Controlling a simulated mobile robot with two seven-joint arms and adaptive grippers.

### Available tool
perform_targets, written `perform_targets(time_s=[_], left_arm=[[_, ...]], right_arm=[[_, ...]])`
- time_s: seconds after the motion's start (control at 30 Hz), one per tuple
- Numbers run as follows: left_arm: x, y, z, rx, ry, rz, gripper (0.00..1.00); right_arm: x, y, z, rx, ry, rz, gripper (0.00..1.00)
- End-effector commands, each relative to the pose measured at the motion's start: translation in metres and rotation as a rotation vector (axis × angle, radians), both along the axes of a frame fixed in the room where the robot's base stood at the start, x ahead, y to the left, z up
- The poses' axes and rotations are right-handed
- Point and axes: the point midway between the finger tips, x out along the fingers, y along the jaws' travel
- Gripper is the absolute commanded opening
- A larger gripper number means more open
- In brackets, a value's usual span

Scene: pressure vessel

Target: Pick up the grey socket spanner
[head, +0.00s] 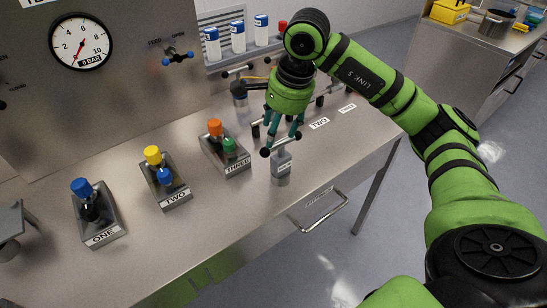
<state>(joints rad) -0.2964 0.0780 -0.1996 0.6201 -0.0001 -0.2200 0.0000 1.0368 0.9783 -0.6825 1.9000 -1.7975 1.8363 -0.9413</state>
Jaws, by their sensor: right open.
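A grey cylindrical piece with a pale label (282,168) stands upright near the bench's front edge. A dark crossbar with black ball ends (266,152) shows just above it, and together they look like the grey socket spanner. My right gripper (282,131) points down from above, open, with its teal fingers on either side of the crossbar region. I cannot tell whether the fingers touch the bar. The gripper hides part of the spanner's top. My left gripper is not in view.
Another crossbar tool (239,93) stands behind the gripper. Valve blocks ONE (101,232), TWO (175,196) and THREE (236,166) stand to the left on the steel bench (225,215). A gauge (80,42) is on the panel. A drawer handle (318,216) juts out in front.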

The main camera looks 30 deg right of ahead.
Motion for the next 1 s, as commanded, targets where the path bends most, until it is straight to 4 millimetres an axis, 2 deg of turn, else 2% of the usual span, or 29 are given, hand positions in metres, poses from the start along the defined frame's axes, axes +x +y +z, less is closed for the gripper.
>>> perform_targets(time_s=[0.03, 0.17, 0.53, 0.7, 0.97, 1.0], left_arm=[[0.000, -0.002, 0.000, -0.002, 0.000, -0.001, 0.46], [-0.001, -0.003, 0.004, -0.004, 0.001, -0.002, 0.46], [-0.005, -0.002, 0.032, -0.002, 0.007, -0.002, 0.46], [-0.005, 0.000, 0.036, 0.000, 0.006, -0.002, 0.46], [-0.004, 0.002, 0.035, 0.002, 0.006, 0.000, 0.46], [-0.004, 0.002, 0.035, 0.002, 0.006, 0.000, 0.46]], right_arm=[[-0.001, -0.013, 0.004, -0.045, 0.005, -0.013, 0.55], [-0.002, -0.026, 0.002, -0.091, 0.019, -0.027, 0.55], [0.002, -0.021, -0.040, -0.087, 0.022, -0.024, 0.55], [0.007, -0.021, -0.060, -0.087, 0.017, -0.027, 0.55], [0.008, -0.021, -0.063, -0.087, 0.014, -0.026, 0.55], [0.008, -0.021, -0.063, -0.087, 0.014, -0.026, 0.39]])
